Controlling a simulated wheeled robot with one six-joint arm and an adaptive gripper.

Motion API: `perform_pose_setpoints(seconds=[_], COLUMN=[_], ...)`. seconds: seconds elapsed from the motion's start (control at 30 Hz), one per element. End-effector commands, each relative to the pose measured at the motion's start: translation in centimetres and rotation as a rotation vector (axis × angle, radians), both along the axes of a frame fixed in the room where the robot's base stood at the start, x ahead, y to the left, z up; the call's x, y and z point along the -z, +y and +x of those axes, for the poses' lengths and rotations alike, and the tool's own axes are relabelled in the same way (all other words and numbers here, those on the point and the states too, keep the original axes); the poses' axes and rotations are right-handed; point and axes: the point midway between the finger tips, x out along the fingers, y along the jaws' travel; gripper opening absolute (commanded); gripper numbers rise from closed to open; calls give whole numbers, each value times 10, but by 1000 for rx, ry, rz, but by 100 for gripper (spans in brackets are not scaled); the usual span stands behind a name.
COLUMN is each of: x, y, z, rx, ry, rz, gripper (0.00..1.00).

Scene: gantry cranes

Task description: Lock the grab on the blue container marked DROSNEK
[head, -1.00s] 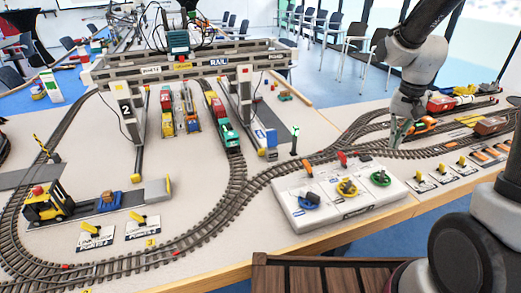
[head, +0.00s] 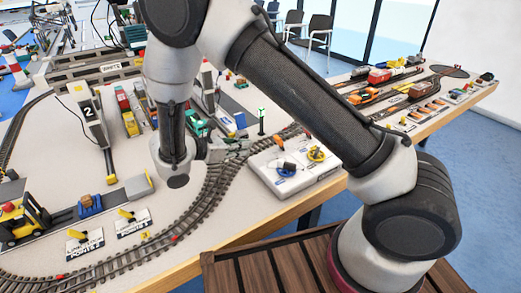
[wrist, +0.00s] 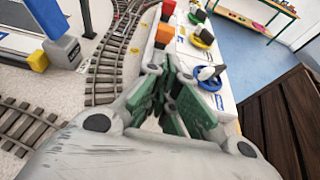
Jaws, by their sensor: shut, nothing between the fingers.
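My gripper (head: 238,148) is shut and empty, low beside the left end of the white control box (head: 312,189). In the wrist view my gripper (wrist: 178,92) points along the box, its green-padded fingers close to the blue-based knob (wrist: 210,75). The box carries this blue knob (head: 287,169), a yellow knob (head: 316,154) and, in the wrist view, a green knob (wrist: 197,16). An orange block (wrist: 165,34) and a red block (wrist: 168,9) stand along its edge. The gantry crane, with a leg marked 2 (head: 88,112), is partly hidden by my arm. I cannot make out a container marked DROSNEK or the grab.
Curved rail track (head: 215,190) runs past the box's left side. A yellow forklift (head: 22,222) and yellow point levers (head: 84,238) are at front left. Wagons (head: 395,75) stand on tracks at back right. A brown slatted surface (head: 275,262) lies in front of the table.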

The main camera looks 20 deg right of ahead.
Motion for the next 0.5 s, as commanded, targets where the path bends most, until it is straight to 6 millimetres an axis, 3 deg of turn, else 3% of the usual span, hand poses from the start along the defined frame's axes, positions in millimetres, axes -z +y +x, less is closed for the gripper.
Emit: perform_pose_setpoints(seconds=[0.33,0.5], x=[1,7], y=[-1,-17], z=[1,5], rx=[-1,2], ry=[0,0], rz=[-1,-1], gripper=[0,0])
